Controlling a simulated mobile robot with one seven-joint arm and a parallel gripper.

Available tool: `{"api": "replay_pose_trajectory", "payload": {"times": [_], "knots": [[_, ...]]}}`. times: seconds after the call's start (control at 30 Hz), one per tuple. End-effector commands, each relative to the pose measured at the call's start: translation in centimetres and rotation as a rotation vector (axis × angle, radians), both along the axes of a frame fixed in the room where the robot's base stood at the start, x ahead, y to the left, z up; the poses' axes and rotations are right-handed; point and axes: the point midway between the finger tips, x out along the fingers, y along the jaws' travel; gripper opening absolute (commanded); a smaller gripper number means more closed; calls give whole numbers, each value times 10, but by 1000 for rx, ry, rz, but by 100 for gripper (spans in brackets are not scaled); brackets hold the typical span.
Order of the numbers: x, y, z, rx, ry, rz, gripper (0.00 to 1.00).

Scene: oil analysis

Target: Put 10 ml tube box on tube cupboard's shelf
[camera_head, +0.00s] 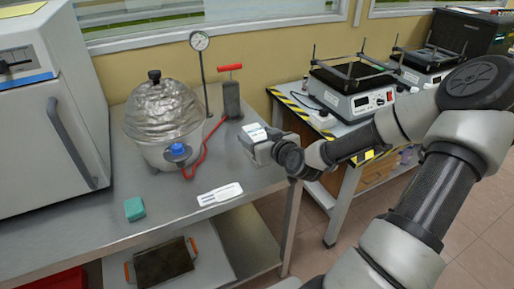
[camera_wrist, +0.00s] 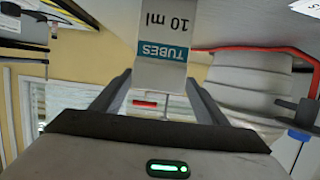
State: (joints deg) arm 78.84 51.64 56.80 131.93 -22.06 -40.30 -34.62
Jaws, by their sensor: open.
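The 10 ml tube box (camera_wrist: 162,30) shows upside down in the wrist view, with a white "10 ml" face and a teal "TUBES" band. My gripper (camera_wrist: 160,80) is open, with one finger on each side of the box's near end. I cannot tell whether the fingers touch it. In the head view, my gripper (camera_head: 268,150) is at the right end of the steel table, and a small white-and-blue top of the box (camera_head: 254,131) shows beside it. The tube cupboard and its shelf are not recognisable in either view.
A foil-covered vessel (camera_head: 164,112), a pressure gauge (camera_head: 199,41) and a red-handled pump (camera_head: 232,95) with a red hose stand left of my gripper. A white labelled item (camera_head: 220,194) and green block (camera_head: 135,208) lie in front. Hotplates (camera_head: 352,90) stand on the right-hand table.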

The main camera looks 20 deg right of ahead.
Motion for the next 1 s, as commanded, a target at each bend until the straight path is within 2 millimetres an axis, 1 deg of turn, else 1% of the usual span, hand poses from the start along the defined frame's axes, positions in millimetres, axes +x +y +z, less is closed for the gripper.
{"api": "replay_pose_trajectory", "payload": {"times": [0.2,0.33,0.43,0.63,0.87,0.9,0.97,1.0], "knots": [[30,-3,-11,3,-2,0,67],[44,-2,-15,2,-1,2,67],[48,-3,-16,1,0,0,67],[48,-3,-15,0,0,0,67],[48,-3,-15,0,0,0,28],[48,-3,-15,0,0,0,22],[48,-3,-15,0,-1,0,13],[48,-3,-15,0,-1,0,13]]}}
